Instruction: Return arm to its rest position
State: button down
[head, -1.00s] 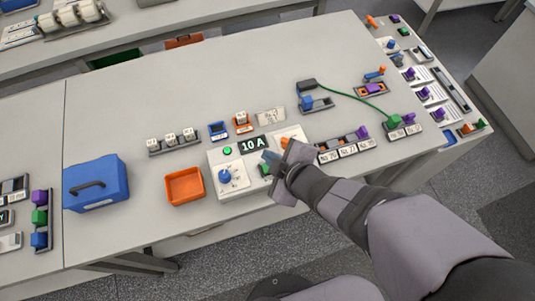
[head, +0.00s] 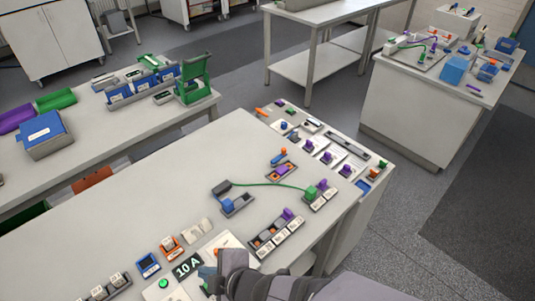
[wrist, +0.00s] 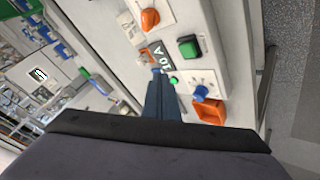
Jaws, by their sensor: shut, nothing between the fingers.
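My gripper (head: 207,274) is at the bottom of the head view, in front of the battery cycler's face beside its "10 A" display (head: 188,266). In the wrist view its blue fingers (wrist: 158,92) are together and empty, pointing toward the cycler (wrist: 190,20). The cycler's green square button (wrist: 190,47), blue knob (wrist: 200,93) and orange knob (wrist: 150,18) are uncovered there. I cannot tell the exact gap between the fingertips and the cycler.
A green cable (head: 265,184) runs from a dark connector to a green block (head: 311,193). Labelled holders (head: 277,236) stand right of the cycler. The table's far left surface (head: 130,220) is mostly clear.

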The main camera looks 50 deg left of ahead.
jog(key=w+d+m+t+h, duration=0.1)
jog(key=w+d+m+t, duration=0.3)
jog(key=w, duration=0.6)
jog(key=w+d+m+t+h, duration=0.15)
jog(key=w+d+m, duration=0.35)
jog(key=w, duration=0.5)
jog(key=w+d+m+h, duration=0.25)
jog(key=w+d, duration=0.25)
jog(key=d, duration=0.3)
jog(key=w+d+m+h, duration=0.1)
jog(key=w+d+m, duration=0.3)
jog(key=d, duration=0.4)
jog(key=s+d+m+g+h, duration=0.1)
jog(key=s+d+m, duration=0.2)
jog(key=d+m, duration=0.4)
jog(key=s+d+m+g+h, duration=0.2)
jog(key=s+d+m, duration=0.2)
jog(key=d, duration=1.1)
jog(key=m, duration=0.3)
jog(key=shift+d, duration=0.3)
jog(key=shift+w+a+r+g, duration=0.1)
jog(key=shift+a+g, duration=0.05)
jog(key=shift+g, duration=0.1)
